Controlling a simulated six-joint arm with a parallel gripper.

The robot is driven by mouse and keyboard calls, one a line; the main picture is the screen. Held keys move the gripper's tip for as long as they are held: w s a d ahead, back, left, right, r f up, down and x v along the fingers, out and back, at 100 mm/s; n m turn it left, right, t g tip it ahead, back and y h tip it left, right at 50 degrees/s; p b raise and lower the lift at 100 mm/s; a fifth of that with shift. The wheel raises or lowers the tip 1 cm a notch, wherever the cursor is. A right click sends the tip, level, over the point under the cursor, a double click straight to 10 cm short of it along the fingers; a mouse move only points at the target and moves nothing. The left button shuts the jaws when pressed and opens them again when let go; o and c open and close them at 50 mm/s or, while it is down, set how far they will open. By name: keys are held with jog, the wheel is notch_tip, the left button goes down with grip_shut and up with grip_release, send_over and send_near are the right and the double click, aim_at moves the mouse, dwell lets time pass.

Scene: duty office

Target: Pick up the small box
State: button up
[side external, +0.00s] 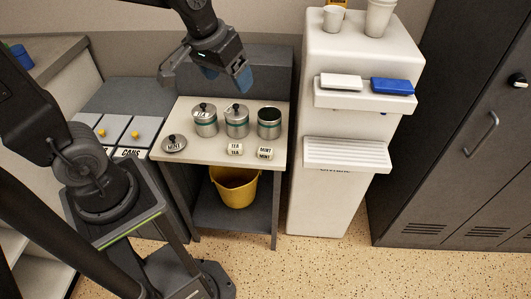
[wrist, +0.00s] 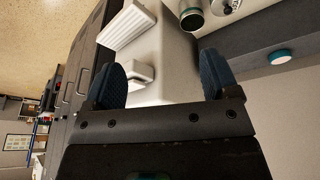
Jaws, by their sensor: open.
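Two small white labelled blocks stand at the front of the table, one reading TEA (side external: 235,149) and one reading MINT (side external: 265,153). A white box (side external: 340,82) and a blue box (side external: 393,86) lie side by side on the upper ledge of the white dispenser. I cannot tell which one is the small box. My gripper (side external: 226,76) is high above the back of the table, left of the dispenser, its blue fingers apart and empty. In the wrist view a white block (wrist: 142,72) shows between the fingers (wrist: 162,80), well beyond them.
The table (side external: 190,153) carries several metal canisters, one open (side external: 269,123), and a loose lid (side external: 174,143) marked MINT. A yellow bucket (side external: 234,190) stands below. The dispenser (side external: 325,215) rises to the right, cups (side external: 380,18) on top. Dark lockers (side external: 460,130) are farther right.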

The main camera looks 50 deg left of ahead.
jog(key=w+a+f+n+g, duration=0.2)
jog(key=w+f, duration=0.6)
jog(key=n+g, duration=0.2)
jog(key=n, duration=0.1)
send_over(266, 148)
notch_tip(266, 148, down, 13)
notch_tip(266, 148, down, 8)
jog(key=shift+s+r, duration=0.1)
jog(key=shift+s, duration=0.05)
jog(key=shift+w+f, duration=0.2)
jog(key=shift+f, duration=2.85)
jog(key=c, duration=1)
jog(key=shift+r, duration=0.1)
